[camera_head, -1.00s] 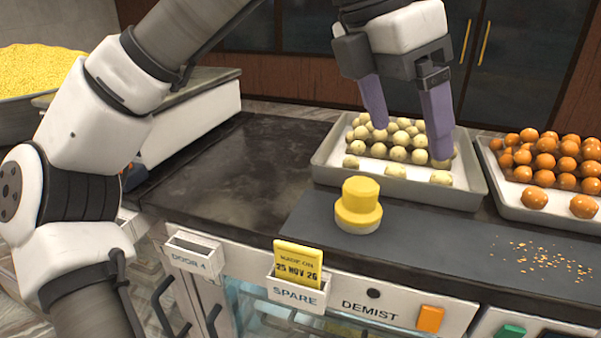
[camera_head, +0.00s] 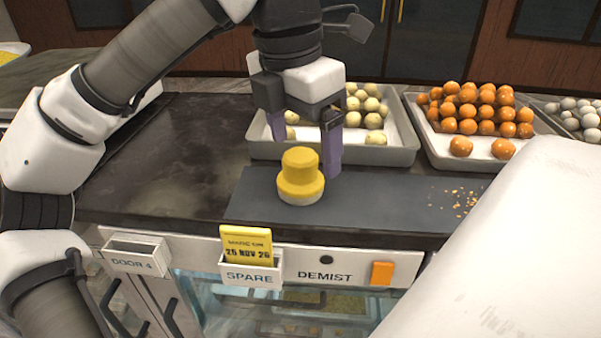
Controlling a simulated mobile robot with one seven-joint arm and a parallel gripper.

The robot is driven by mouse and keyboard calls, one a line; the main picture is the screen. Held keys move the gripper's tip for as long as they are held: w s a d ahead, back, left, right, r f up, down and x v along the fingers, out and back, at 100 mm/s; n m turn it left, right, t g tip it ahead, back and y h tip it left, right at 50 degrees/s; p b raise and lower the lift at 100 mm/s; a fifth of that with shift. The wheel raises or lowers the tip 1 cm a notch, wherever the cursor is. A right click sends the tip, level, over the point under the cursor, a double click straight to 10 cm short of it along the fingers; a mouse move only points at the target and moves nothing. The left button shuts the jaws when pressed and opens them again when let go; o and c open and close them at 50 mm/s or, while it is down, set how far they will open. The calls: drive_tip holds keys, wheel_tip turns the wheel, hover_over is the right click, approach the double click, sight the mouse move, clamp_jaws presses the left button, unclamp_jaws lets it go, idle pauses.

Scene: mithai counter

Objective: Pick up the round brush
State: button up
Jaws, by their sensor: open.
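The round brush (camera_head: 300,179) is a yellow stepped knob on a pale round base. It stands upright on the dark grey mat (camera_head: 390,198) near the counter's front. My gripper (camera_head: 306,157) is above and just behind the brush, pointing down with two purple fingers spread apart. One finger is to the left of the brush's top and the other is close to its right side. The gripper is open and holds nothing. I cannot tell whether the right finger touches the brush.
A tray of pale sweets (camera_head: 402,153) is behind the mat, and a tray of orange sweets (camera_head: 462,158) stands to its right. Orange crumbs (camera_head: 462,200) lie on the mat's right. The dark counter (camera_head: 170,150) at left is clear. A yellow date card (camera_head: 247,246) stands at the front edge.

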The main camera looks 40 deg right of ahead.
sight(300, 155)
drive_tip(key=shift+d+f+p, duration=0.1)
drive_tip(key=shift+f+p, duration=0.9)
drive_tip(key=shift+f, duration=1.55)
drive_tip(key=shift+c, duration=0.2)
drive_tip(key=c, duration=1)
drive_tip(key=shift+r, duration=0.15)
drive_tip(key=shift+c, duration=0.2)
wheel_tip(300, 155, up, 10)
drive_tip(key=shift+f+b, duration=0.1)
drive_tip(key=shift+b, duration=0.9)
